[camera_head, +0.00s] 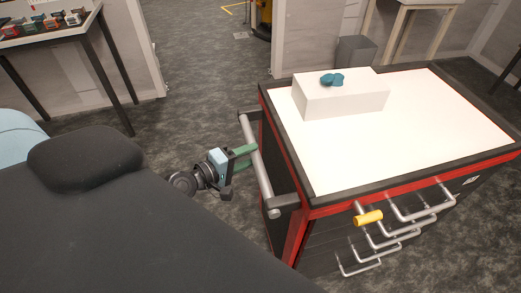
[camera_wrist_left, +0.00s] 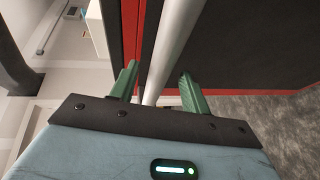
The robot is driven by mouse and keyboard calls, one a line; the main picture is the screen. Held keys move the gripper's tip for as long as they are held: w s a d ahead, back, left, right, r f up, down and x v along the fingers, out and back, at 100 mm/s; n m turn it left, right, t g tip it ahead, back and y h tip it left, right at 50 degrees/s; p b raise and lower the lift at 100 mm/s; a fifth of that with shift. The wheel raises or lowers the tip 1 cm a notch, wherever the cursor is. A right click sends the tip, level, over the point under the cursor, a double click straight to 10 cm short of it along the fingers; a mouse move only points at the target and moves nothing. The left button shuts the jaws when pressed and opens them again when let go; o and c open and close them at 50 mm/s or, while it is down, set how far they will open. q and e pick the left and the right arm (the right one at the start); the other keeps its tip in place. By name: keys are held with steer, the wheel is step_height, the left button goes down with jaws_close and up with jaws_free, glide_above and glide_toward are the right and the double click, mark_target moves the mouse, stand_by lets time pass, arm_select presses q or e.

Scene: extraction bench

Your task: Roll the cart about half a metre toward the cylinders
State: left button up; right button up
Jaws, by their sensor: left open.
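The cart (camera_head: 450,112) is a red and black tool cabinet with a white top, standing at the right of the head view. Its grey push handle (camera_head: 257,160) is a bar on the left side. My left gripper (camera_head: 247,157) is at this bar with its green fingers open. In the left wrist view the handle bar (camera_wrist_left: 172,50) runs between the two spread fingers of the gripper (camera_wrist_left: 158,80), with gaps visible beside it. My right gripper is out of view. I cannot make out any cylinders.
A white box (camera_head: 340,98) with a small teal object (camera_head: 332,79) on it sits on the cart. A drawer handle carries a yellow piece (camera_head: 368,217). A table (camera_head: 50,38) stands at the far left and a grey bin (camera_head: 356,53) behind the cart. Carpet (camera_head: 195,110) left of the cart is clear.

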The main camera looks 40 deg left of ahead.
arm_select(q)
steer(key=shift+x, duration=2.45)
jaws_close()
